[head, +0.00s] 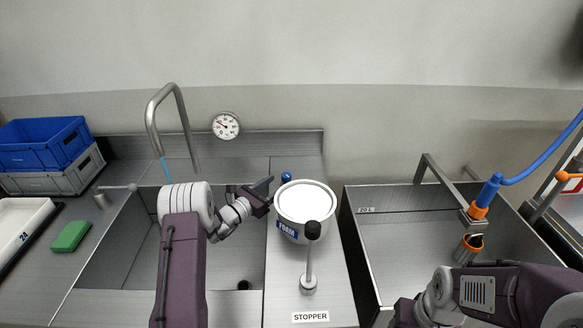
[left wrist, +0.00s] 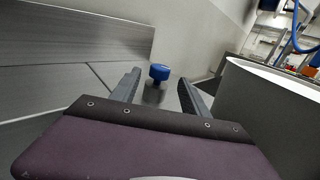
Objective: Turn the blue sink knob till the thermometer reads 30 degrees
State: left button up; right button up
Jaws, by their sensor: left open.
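The blue sink knob (head: 286,177) stands on the steel counter just behind the white foam tub. In the left wrist view the knob (left wrist: 159,72) shows ahead, between my finger tips and apart from them. My left gripper (head: 267,187) is open and empty, to the left of the knob in the head view; its fingers (left wrist: 158,88) also show in the left wrist view. The round thermometer (head: 226,126) hangs on the back wall; its reading is too small to tell. Water runs from the bent tap (head: 172,105).
The foam tub (head: 305,202) stands close to the right of my left gripper. The black-topped stopper lever (head: 311,255) rises in front of it. The sink basin (head: 235,255) lies below my left arm. Crates (head: 47,142) stand far left.

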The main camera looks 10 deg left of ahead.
pick_arm(q)
jog(key=x, duration=0.8)
jog(key=shift+w+d+p, duration=0.15)
jog(key=shift+w+p, duration=0.15)
jog(key=shift+w, duration=0.05)
